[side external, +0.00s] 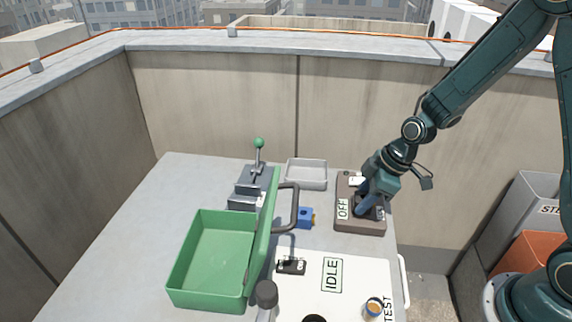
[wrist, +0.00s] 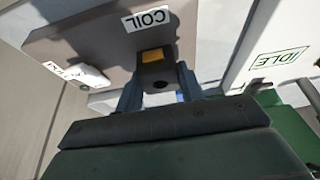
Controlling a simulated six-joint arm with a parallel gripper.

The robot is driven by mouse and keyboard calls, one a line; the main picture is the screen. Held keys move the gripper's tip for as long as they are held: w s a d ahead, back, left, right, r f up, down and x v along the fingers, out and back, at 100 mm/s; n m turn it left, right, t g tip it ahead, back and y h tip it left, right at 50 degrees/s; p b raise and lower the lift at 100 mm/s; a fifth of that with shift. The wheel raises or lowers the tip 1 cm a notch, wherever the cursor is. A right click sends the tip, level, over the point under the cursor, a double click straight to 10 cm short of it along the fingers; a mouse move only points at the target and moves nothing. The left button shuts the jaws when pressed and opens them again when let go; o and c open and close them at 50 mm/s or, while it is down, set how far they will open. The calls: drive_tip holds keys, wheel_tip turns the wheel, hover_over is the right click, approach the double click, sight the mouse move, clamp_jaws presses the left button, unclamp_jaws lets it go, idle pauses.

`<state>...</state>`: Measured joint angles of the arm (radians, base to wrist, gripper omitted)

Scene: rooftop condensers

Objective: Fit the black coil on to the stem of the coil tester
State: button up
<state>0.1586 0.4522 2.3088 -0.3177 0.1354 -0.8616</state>
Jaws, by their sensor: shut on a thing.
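The coil tester (side external: 358,224) is a brown-grey box at the right of the table, with an OFF label facing the side camera. In the wrist view its top (wrist: 80,40) carries a COIL label. My gripper (side external: 370,209) is low over the tester, pointing down. In the wrist view my gripper (wrist: 158,88) is shut on the black coil (wrist: 160,76), a dark block with a round hole and an orange-yellow patch. The tester's stem is not visible. I cannot tell whether the coil is around it or above it.
A green open box (side external: 212,258) with a raised lid stands at left. A blue coil (side external: 305,217), a grey tray (side external: 306,174) and a green-knobbed lever clamp (side external: 258,170) are near it. A white panel (side external: 345,272) reads IDLE. A parapet wall closes the back.

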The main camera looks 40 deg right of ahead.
drive_tip(key=shift+f, duration=0.45)
idle(0.3)
drive_tip(key=o, duration=1.2)
drive_tip(key=shift+c, duration=0.2)
drive_tip(key=shift+r, duration=0.15)
drive_tip(key=v, duration=1.3)
drive_tip(key=shift+r, duration=0.25)
drive_tip(key=shift+s+d+r, duration=0.1)
drive_tip(key=shift+s, duration=0.05)
drive_tip(key=s+r+m+t+h, duration=0.1)
drive_tip(key=s+r+m, duration=0.3)
drive_tip(key=s, duration=0.4)
drive_tip(key=s+a+r+m+t+h, duration=0.1)
drive_tip(key=s+r+m+h, duration=0.1)
drive_tip(key=s+r+m, duration=0.3)
drive_tip(key=s+r, duration=0.1)
drive_tip(key=s, duration=0.2)
drive_tip(key=shift+s+a+r, duration=0.3)
drive_tip(key=shift+r, duration=0.1)
